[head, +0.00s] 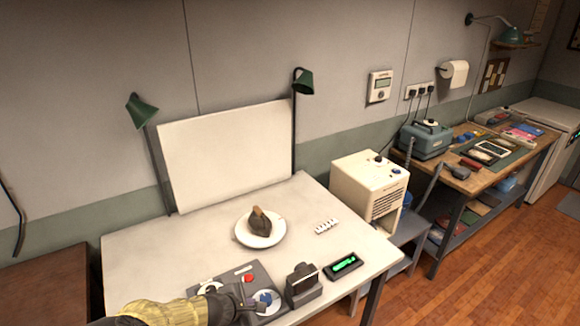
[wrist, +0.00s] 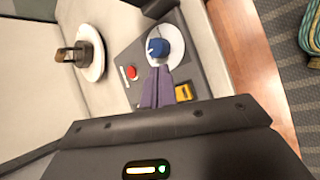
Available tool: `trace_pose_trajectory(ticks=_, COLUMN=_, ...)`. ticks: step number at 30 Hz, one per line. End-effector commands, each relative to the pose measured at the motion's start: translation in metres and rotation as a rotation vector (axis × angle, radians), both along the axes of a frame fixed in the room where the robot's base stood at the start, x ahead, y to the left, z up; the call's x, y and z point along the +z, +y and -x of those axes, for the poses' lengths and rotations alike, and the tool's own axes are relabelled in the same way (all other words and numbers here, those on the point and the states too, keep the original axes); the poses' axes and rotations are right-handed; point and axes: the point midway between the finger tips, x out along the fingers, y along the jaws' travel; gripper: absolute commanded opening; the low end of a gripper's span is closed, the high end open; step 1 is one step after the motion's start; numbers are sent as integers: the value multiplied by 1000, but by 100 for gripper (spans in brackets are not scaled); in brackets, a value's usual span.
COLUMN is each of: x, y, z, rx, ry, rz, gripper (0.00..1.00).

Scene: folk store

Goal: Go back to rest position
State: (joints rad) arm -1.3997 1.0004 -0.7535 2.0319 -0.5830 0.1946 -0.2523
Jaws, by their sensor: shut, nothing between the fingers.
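My gripper (wrist: 156,70) shows in the wrist view as two purple fingers, shut and empty. The tips are close to a blue knob (wrist: 157,47) on a white dial; I cannot tell if they touch it. In the head view my gripper (head: 252,301) is low in the picture, over a grey control panel (head: 229,277) at the table's front. The blue knob (head: 266,297) is just right of it. A red button (head: 248,278) is on the same panel and also shows in the wrist view (wrist: 132,72).
A white plate (head: 242,236) with a dark brown object (head: 261,221) stands mid-table. A white label strip (head: 326,226), a green-lit display (head: 344,264) and a dark stand (head: 303,285) are at right. Two green lamps flank a white board (head: 227,155). The table's left part is clear.

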Motion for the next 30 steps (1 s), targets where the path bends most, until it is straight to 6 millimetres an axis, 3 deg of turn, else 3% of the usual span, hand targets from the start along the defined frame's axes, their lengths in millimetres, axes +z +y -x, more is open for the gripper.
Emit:
trace_pose_trajectory(ticks=8, x=7, y=-43, z=0, rx=-201, ry=49, rz=-113, gripper=0)
trace_pose_trajectory(ticks=14, x=19, y=-89, z=6, rx=-446, ry=95, rz=-254, gripper=0)
trace_pose_trajectory(ticks=21, x=45, y=-143, z=23, rx=-766, ry=130, rz=-451, gripper=0)
trace_pose_trajectory(ticks=30, x=88, y=-194, z=53, rx=-1109, ry=128, rz=-680, gripper=0)
